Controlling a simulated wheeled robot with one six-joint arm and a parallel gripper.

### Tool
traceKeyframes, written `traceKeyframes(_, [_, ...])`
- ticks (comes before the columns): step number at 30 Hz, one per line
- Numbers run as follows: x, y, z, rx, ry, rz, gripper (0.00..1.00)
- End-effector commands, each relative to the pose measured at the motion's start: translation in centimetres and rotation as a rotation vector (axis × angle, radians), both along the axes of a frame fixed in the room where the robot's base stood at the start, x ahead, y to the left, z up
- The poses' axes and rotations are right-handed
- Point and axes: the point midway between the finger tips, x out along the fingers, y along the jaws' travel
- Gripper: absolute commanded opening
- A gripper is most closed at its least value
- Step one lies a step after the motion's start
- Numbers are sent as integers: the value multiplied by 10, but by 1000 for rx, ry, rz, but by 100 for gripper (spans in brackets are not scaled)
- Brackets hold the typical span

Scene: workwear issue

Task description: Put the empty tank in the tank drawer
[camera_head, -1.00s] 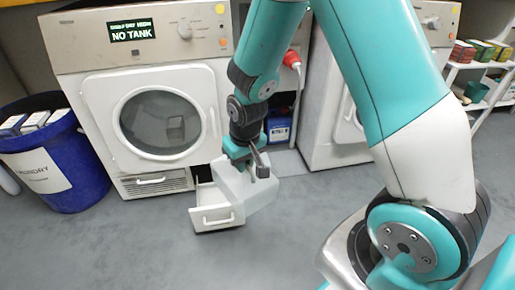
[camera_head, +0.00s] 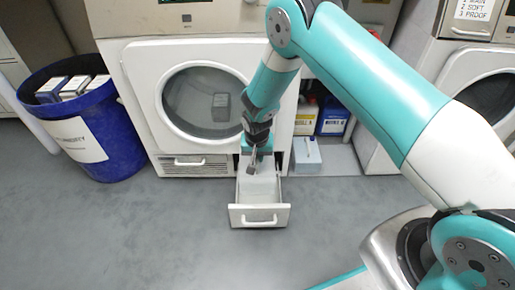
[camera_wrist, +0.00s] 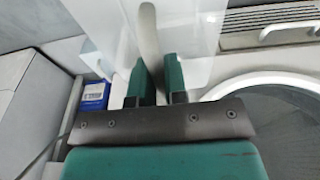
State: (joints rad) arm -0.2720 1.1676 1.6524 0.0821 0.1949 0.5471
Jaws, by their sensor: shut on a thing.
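The tank is a translucent white box, and in the head view (camera_head: 260,186) it sits within the open tank drawer, between its side walls. I cannot tell whether it rests on the drawer floor. The white drawer (camera_head: 259,217) is pulled out at the lower right of the dryer, with its handle facing me. My gripper (camera_head: 253,160) is above the back part of the tank, pointing down. In the wrist view my gripper (camera_wrist: 155,78) is shut on the tank's pale upright handle (camera_wrist: 149,35), with the tank body (camera_wrist: 191,30) behind the fingers.
The dryer (camera_head: 135,100) has a round door and a lower vent grille (camera_head: 190,166). A blue laundry bin (camera_head: 112,115) stands left. A pale box (camera_head: 306,157) and detergent containers (camera_head: 333,117) are right of the drawer. Another machine (camera_head: 455,80) stands further right. The floor in front is clear.

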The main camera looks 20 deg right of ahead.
Motion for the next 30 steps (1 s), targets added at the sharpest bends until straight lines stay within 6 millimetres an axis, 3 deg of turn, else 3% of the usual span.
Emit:
traceKeyframes(8, [1, -13, -18, 0, -2, -22, 0])
traceKeyframes(30, [1, -12, -110, 0, -2, -18, 0])
